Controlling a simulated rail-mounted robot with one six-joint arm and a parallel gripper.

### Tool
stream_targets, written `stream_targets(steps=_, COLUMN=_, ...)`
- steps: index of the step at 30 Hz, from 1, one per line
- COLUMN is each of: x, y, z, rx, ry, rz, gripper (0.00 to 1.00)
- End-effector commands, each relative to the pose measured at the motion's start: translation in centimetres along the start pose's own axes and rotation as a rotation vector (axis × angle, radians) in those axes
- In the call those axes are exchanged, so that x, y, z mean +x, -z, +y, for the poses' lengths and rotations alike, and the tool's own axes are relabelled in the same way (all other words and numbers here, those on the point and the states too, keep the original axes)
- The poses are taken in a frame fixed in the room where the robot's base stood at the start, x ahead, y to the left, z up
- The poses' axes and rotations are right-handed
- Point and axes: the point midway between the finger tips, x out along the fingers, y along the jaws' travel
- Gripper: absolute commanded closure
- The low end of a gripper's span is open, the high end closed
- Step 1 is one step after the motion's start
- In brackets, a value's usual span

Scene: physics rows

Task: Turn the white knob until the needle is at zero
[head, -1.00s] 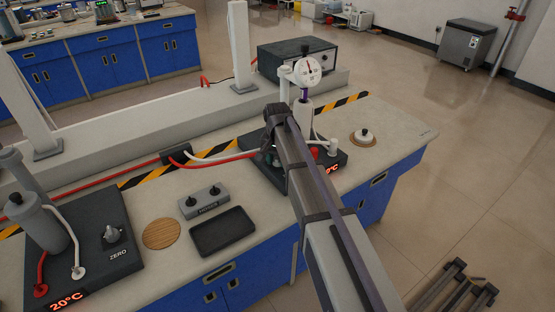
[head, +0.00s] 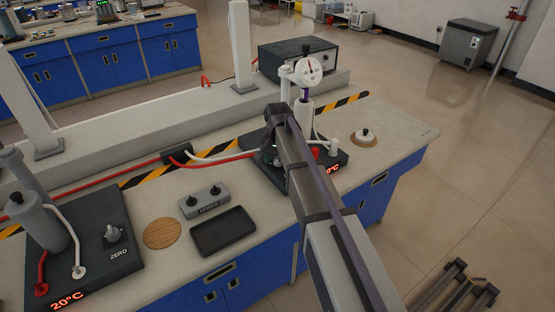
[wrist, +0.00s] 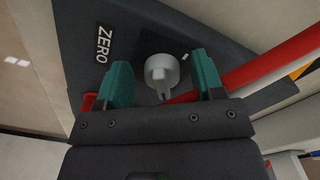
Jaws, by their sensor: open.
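The white knob (wrist: 162,75) sits on a dark base plate (wrist: 78,62) marked ZERO in the wrist view. My gripper (wrist: 161,80) is open, with one teal finger on each side of the knob and a gap showing at both sides. In the head view my gripper (head: 271,155) is low over the right-hand base, and my arm hides the knob. The round white dial (head: 308,71) stands above that base on a post. Its needle is thin and points roughly upward; the scale is too small to read.
A red hose (wrist: 275,62) runs close beside the right finger. A similar base with a grey knob (head: 112,233) stands at the left. A grey switch box (head: 203,201), black tray (head: 224,231) and white-knobbed lid (head: 365,135) lie on the bench.

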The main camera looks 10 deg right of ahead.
Motion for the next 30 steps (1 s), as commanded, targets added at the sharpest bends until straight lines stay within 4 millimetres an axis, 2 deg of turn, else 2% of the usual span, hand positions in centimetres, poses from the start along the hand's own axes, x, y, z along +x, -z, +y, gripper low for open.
stream_targets(steps=4, x=-0.4, y=0.0, z=0.0, rx=0.000, ry=0.000, rz=0.000, gripper=0.38)
stream_targets(steps=7, x=-1.6, y=0.0, z=0.0, rx=0.000, ry=0.000, rz=0.000, gripper=0.38)
stream_targets(steps=11, x=-4.5, y=0.0, z=0.0, rx=0.000, ry=0.000, rz=0.000, gripper=0.38)
stream_targets(steps=15, x=-8.2, y=0.0, z=0.0, rx=0.000, ry=0.000, rz=0.000, gripper=0.38)
stream_targets(steps=19, x=-10.6, y=0.0, z=0.0, rx=0.000, ry=0.000, rz=0.000, gripper=0.38)
stream_targets(steps=22, x=-11.1, y=0.0, z=0.0, rx=0.000, ry=0.000, rz=0.000, gripper=0.38)
stream_targets(steps=30, x=-10.8, y=0.0, z=0.0, rx=0.000, ry=0.000, rz=0.000, gripper=0.38)
